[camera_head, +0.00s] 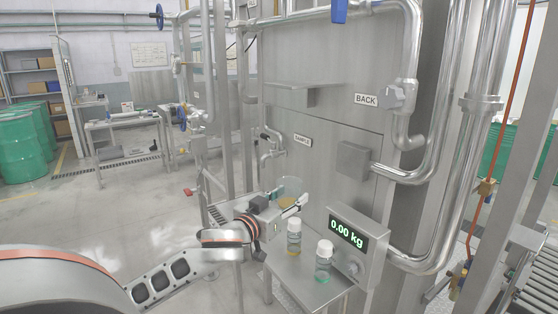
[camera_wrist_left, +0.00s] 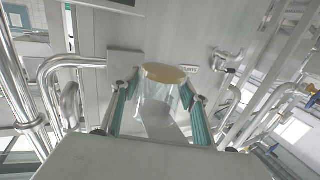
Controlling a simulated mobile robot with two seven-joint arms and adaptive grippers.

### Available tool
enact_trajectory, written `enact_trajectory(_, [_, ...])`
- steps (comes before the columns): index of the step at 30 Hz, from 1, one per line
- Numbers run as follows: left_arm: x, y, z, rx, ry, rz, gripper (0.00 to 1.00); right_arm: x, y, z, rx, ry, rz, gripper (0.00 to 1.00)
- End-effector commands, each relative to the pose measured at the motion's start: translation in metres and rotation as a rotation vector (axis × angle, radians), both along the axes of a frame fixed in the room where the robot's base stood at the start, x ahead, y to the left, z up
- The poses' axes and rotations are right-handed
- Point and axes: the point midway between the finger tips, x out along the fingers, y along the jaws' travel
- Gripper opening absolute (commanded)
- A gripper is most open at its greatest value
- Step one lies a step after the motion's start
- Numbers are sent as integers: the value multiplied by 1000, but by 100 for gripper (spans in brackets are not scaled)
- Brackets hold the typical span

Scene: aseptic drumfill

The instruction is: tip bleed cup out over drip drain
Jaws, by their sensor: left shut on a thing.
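The bleed cup (camera_head: 291,184) is a clear cup with amber liquid low in it. My left gripper (camera_head: 288,201) is shut on it and holds it up in front of the steel panel, below and right of the sample tap (camera_head: 270,146). In the head view the cup looks roughly upright. In the left wrist view the cup (camera_wrist_left: 158,98) sits between both fingers, with the amber disc at its far end. My right gripper is not in view.
Two lidded jars (camera_head: 294,238) (camera_head: 323,262) stand on a small steel shelf (camera_head: 299,287) just below the gripper. A scale display (camera_head: 346,234) reading 0.00 kg is to their right. Steel pipes (camera_head: 404,165) run along the panel. Open floor (camera_head: 120,205) lies left.

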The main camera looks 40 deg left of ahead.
Motion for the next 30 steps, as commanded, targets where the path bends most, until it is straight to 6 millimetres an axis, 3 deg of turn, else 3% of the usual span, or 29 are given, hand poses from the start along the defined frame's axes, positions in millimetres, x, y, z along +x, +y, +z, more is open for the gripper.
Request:
enact_trajectory(1, [-9,-11,-18,1,8,-31,19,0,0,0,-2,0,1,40])
enact_trajectory(6, [-42,-52,-64,-2,9,-151,19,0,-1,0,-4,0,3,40])
enact_trajectory(15, [-104,-119,-121,-11,17,-321,19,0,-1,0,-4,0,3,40])
enact_trajectory(21, [-133,-152,-139,-15,16,-346,19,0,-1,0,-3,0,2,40])
enact_trajectory(30, [-142,-175,-139,-15,8,-253,19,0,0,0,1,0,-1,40])
